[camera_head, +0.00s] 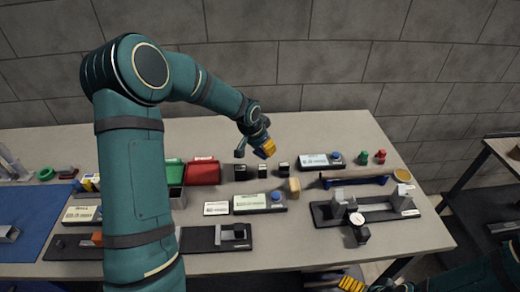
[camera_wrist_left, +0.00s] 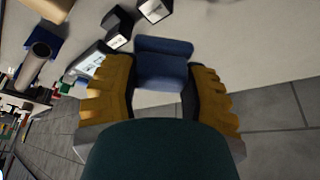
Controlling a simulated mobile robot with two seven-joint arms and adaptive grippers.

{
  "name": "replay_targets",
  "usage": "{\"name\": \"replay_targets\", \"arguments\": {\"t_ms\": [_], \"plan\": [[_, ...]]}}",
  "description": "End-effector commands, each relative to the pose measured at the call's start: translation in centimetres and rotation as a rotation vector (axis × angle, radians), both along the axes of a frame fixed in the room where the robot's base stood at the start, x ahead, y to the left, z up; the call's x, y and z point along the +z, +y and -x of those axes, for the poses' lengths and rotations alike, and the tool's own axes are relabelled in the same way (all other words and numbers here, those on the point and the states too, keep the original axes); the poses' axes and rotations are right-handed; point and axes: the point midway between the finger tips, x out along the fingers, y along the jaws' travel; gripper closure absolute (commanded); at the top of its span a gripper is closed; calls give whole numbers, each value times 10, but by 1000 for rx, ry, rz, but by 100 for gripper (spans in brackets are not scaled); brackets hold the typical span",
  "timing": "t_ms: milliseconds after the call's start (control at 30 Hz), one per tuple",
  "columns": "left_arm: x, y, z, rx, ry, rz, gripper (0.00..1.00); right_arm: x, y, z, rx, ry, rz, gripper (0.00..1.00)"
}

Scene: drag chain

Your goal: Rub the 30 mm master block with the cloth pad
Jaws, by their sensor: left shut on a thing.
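My left gripper (camera_head: 265,149) hangs over the back middle of the table. In the left wrist view its yellow fingers (camera_wrist_left: 160,95) are shut on a dark blue pad (camera_wrist_left: 163,62), which looks like the cloth pad. Three small dark blocks with light faces, likely the master blocks, stand in a row below it: left block (camera_head: 240,173), middle block (camera_head: 262,172) and right block (camera_head: 284,169). Their size marks are too small to read. The pad looks apart from them. My right gripper (camera_head: 350,284) is at the bottom edge, partly cut off, its opening unclear.
A tan block (camera_head: 293,186) stands in front of the row. A red bin (camera_head: 203,171) is to the left. The back table strip is clear.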

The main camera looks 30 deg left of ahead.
Motion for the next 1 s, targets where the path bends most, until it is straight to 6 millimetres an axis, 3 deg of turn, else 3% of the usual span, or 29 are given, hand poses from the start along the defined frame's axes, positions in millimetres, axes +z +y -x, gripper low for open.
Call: {"name": "replay_targets", "arguments": {"t_ms": [400,1000], "plan": [[38,-6,-4,0,-1,-1,87,25,-1,-1,0,-4,-4,0],[40,-7,-4,1,0,0,87,25,-1,0,0,-3,-5,0]]}}
